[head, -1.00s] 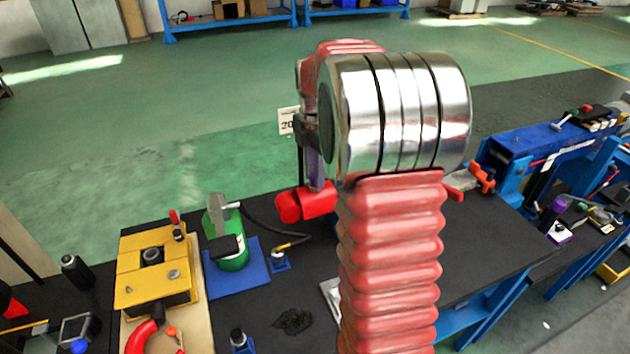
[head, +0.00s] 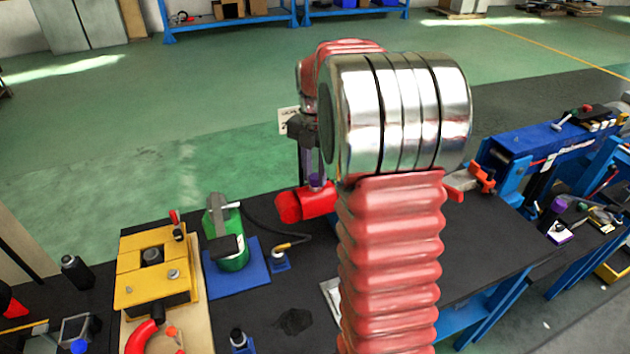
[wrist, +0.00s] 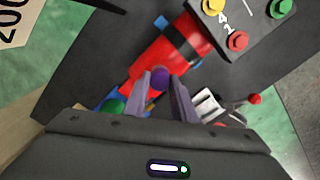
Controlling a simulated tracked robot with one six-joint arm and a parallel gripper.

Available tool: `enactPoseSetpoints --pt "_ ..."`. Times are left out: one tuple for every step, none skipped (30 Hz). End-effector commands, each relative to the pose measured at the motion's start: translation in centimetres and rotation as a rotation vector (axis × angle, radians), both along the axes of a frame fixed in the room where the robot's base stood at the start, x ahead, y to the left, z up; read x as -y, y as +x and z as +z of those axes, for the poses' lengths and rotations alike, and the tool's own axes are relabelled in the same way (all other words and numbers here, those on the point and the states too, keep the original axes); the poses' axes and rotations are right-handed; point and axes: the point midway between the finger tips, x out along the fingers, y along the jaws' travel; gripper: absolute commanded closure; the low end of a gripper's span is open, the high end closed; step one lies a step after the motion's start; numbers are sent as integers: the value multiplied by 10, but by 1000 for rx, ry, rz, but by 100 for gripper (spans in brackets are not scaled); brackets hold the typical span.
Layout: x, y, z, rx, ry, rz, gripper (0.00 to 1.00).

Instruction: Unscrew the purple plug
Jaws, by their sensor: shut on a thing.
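The purple plug (head: 317,181) shows at the top of a red cylinder (head: 305,204), just left of my arm in the head view. In the wrist view the plug (wrist: 160,78) is between the tips of my gripper (wrist: 160,85), and the red cylinder (wrist: 165,60) with a black band lies beyond it. My gripper (head: 314,172) points down at the plug and is shut on it. My arm hides part of the cylinder and its stand in the head view. How far the plug sits in its hole cannot be seen.
A dark box with coloured, numbered buttons (wrist: 240,25) is close by in the wrist view. A green jack (head: 229,245) on a blue plate and a yellow block (head: 150,290) stand to the left. A blue beam (head: 545,147) is at the right. Some dark bench top is clear.

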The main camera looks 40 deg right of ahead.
Motion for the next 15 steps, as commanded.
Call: enactPoseSetpoints --pt "-1 -2 0 -6 3 16 100" --pt "-1 -2 0 -6 3 22 100" --pt "-1 -2 0 -6 3 26 100" --pt "-1 -2 0 -6 3 26 100" --pt "-1 -2 0 -6 3 26 100" --pt "-1 -2 0 -6 3 25 100" --pt "-1 -2 0 -6 3 25 100" --pt "-1 -2 0 -6 3 25 100" --pt "-1 -2 0 -6 3 25 100" --pt "-1 -2 0 -6 3 26 100" --pt "-1 -2 0 -6 3 29 100" --pt "-1 -2 0 -6 3 39 100" --pt "-1 -2 0 -6 3 51 100" --pt "-1 -2 0 -6 3 64 100" --pt "-1 -2 0 -6 3 89 100"
